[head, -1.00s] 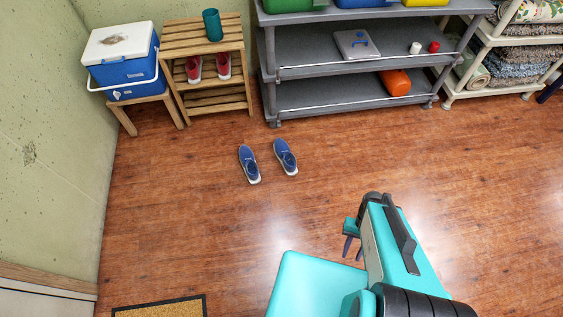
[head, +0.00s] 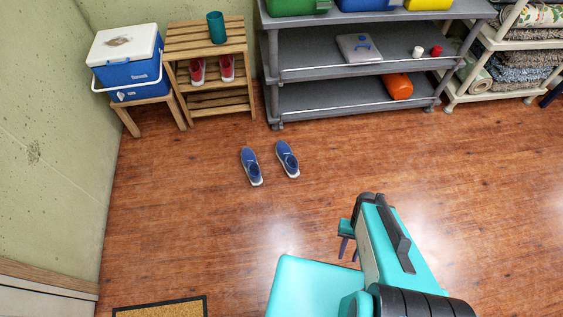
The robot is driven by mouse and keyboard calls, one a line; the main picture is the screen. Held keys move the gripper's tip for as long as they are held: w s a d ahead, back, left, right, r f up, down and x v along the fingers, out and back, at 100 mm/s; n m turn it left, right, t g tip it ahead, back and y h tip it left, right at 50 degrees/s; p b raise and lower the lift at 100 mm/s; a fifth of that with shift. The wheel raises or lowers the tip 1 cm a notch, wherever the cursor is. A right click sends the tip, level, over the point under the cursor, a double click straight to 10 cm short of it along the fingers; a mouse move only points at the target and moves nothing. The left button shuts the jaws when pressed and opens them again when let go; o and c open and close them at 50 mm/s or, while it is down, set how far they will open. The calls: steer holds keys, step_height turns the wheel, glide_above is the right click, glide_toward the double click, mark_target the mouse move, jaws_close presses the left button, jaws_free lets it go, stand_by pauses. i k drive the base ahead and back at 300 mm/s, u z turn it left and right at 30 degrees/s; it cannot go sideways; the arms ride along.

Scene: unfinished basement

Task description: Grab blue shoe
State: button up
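Two blue shoes with white soles lie side by side on the wood floor in the head view. The left blue shoe (head: 251,166) and the right blue shoe (head: 287,159) are a little apart, both upright. My gripper (head: 348,247) is to the lower right of the shoes in the picture, clear of them. Its two dark fingers point down with a gap between them, and nothing shows between them. My arm hides part of the gripper.
A wooden rack (head: 212,65) holds red shoes (head: 227,68) and a teal cup (head: 216,27). A blue cooler (head: 127,62) on a stool stands left of it. A grey shelf (head: 345,93) stands behind the shoes. A doormat (head: 160,309) lies at the bottom. The floor around the shoes is clear.

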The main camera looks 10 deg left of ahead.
mark_target(284, 152)
steer(key=u, duration=0.8)
steer(key=i, duration=1)
steer(key=z, duration=5)
steer(key=i, duration=0.1)
steer(key=u, duration=3.55)
